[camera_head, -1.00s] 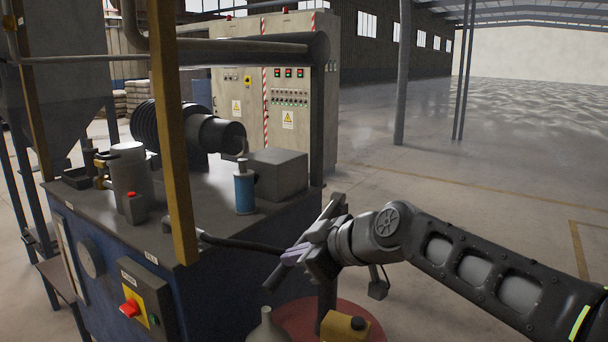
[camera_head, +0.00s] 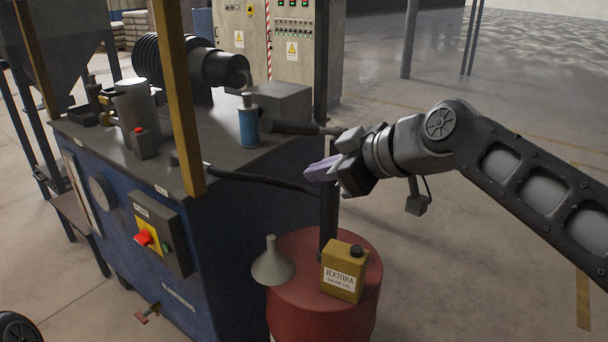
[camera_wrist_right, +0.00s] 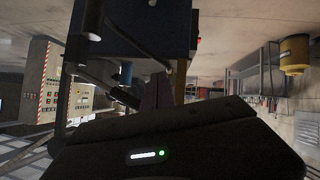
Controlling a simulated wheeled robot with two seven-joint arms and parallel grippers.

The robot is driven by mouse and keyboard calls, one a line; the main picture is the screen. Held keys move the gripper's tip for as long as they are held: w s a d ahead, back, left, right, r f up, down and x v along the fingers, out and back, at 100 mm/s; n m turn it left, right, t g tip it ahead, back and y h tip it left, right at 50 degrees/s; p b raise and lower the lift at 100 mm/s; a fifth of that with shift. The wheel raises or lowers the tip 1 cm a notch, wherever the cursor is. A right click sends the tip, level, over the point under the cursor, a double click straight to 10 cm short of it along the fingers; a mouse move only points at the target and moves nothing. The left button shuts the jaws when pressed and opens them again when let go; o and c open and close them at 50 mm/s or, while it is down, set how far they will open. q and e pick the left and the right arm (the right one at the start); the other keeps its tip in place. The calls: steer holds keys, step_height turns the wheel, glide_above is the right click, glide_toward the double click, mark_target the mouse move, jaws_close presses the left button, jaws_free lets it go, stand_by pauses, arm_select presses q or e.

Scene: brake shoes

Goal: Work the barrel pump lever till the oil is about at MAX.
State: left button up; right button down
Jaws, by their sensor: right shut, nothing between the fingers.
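The red barrel (camera_head: 291,312) stands right of the blue tank. Its dark pump column (camera_head: 328,215) rises from the top, and a black hose (camera_head: 262,180) runs from it to the tank. The dark pump lever (camera_head: 292,128) points left, about level, above my right gripper. My right gripper (camera_head: 318,169) is shut and empty, its lavender fingertips pointing left just below the lever; a gap shows between them. A pale sight gauge (camera_head: 75,190) is on the tank's left face; its oil level and MAX mark are too small to read. My left gripper is out of view.
A grey funnel (camera_head: 273,266) and a yellow oil can (camera_head: 343,272) sit on the barrel top. A blue bottle (camera_head: 248,126) stands on the tank top. Floor to the right is clear.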

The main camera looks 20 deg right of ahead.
steer(key=shift+v, duration=1.65)
steer(key=shift+r, duration=0.1)
